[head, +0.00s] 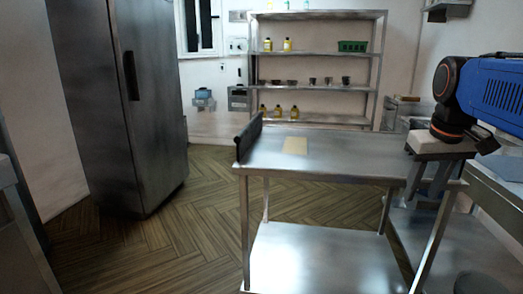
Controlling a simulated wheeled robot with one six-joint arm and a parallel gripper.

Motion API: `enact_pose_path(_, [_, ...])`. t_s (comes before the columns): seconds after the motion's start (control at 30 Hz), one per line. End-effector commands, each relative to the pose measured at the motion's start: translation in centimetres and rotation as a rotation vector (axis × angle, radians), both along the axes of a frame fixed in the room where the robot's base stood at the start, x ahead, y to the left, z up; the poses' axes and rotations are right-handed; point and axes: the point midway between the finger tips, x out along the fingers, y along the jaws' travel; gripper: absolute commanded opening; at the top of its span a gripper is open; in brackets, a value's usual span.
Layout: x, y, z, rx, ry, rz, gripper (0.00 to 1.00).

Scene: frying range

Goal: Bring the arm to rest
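My arm (490,90) comes in from the right edge of the head view, with a blue link and a dark joint with orange rings. It is above the right end of the steel table.
A steel table (340,160) with a lower shelf stands ahead, bearing a pale board (296,145) and a dark upright piece (248,136) at its left edge. A steel shelf rack (318,53) holds bottles, bowls and a green basket (352,46). A tall steel cabinet (150,100) stands left; floor between is clear.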

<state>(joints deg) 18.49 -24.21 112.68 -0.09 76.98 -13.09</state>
Motion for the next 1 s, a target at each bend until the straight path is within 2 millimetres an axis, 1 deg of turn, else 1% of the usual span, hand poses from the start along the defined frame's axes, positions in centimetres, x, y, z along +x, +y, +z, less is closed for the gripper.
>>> enact_pose_path(0.03, [-1.1,1.6,-1.6,0.001,-0.013,0.016,0.38])
enact_pose_path(0.17, [-3.7,4.8,-5.7,0.006,-0.055,0.041,0.38])
enact_pose_path(0.2, [-4.5,5.7,-7.1,0.009,-0.067,0.049,0.38])
enact_pose_path(0.27, [-5.7,6.9,-9.1,0.014,-0.086,0.060,0.38])
enact_pose_path(0.3, [-6.6,7.7,-10.5,0.017,-0.097,0.069,0.38])
enact_pose_path(0.4, [-8.6,9.3,-13.8,0.027,-0.125,0.085,0.38])
enact_pose_path(0.5, [-10.1,10.4,-16.5,0.037,-0.147,0.099,0.38])
enact_pose_path(0.6, [-11.1,11.0,-18.3,0.044,-0.160,0.107,0.38])
enact_pose_path(0.7, [-11.6,11.3,-19.2,0.048,-0.169,0.110,0.38])
enact_pose_path(1.0, [-11.7,11.3,-19.4,0.049,-0.170,0.109,0.38])
